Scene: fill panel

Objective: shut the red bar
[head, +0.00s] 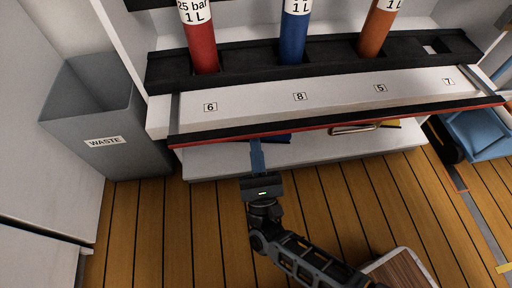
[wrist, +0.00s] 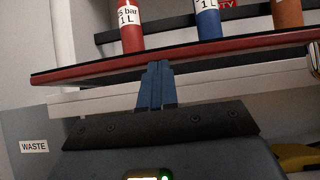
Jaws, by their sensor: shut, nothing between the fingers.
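The red bar (head: 340,121) is a long black strip with a red front edge, running across the front of the white numbered shelf in the head view. Thin grey side arms join its ends to the shelf. In the wrist view the bar (wrist: 90,70) crosses the upper half, below the cylinders. My gripper (head: 256,143) is shut and empty, its blue fingers pointing at the bar left of its middle. In the wrist view the fingertips (wrist: 158,66) overlap the bar's lower edge; I cannot tell whether they touch it.
Red (head: 201,45), blue (head: 293,35) and orange (head: 376,32) cylinders stand in the black rack (head: 240,66) behind the bar. A grey waste bin (head: 85,120) stands at the left. A blue crate (head: 480,135) is at the right. A lower shelf (head: 215,160) holds several items. Wooden floor lies in front.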

